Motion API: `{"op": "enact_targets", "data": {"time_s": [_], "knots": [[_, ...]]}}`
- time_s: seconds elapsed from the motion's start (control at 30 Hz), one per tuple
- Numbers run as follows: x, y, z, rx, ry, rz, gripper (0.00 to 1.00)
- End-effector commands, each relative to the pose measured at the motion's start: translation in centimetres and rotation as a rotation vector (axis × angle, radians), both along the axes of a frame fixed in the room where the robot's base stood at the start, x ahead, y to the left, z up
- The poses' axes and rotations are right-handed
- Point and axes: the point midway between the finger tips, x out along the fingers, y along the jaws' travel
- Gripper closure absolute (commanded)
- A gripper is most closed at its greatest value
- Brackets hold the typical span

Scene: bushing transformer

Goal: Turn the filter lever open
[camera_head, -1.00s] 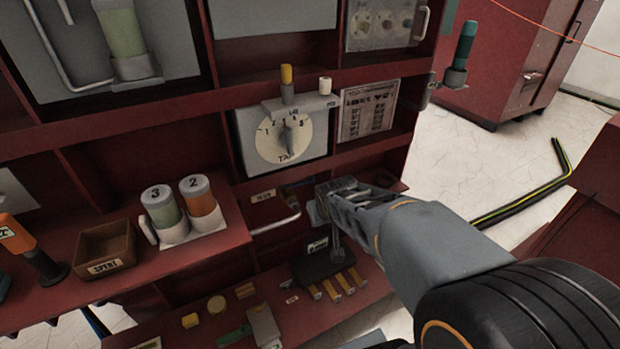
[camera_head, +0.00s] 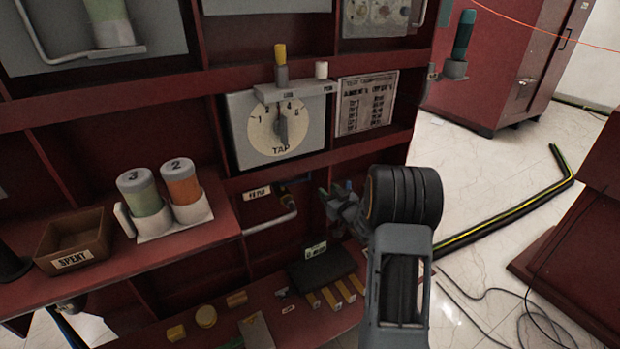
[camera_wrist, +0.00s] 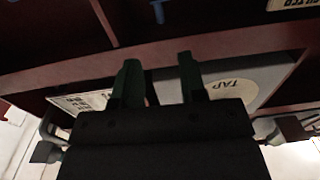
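The small label plate (camera_head: 257,193), which seems to read FILTER, sits on the red frame below the tap panel in the head view. A grey bent bar (camera_head: 270,223) and a dark fitting (camera_head: 285,193) are under and beside it; I cannot tell which part is the lever. My gripper (camera_head: 337,193) is to the right of the bar, apart from it in the picture. In the wrist view my gripper's two dark green fingers (camera_wrist: 160,80) are parted, with nothing held between them. A label ending in LTER (camera_wrist: 291,4) shows at the top right there.
The tap dial panel (camera_head: 235,135) is above. A shelf with two canisters (camera_head: 165,200) and the SPENT bin (camera_head: 75,240) is to the left. A black block (camera_head: 322,268) and several yellow pieces lie on the lower shelf. A black-yellow cable (camera_head: 505,217) crosses the open floor at right.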

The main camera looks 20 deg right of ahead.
Motion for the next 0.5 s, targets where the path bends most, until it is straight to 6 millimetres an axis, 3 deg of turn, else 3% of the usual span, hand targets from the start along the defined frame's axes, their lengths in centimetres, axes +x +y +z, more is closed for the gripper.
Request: {"op": "enact_targets", "data": {"time_s": [0.3,0.5], "knots": [[6.2,1.0,-0.3,-0.001,-0.001,0.001,0.62],[9.2,1.4,-0.2,0.0,0.0,0.0,0.62]]}}
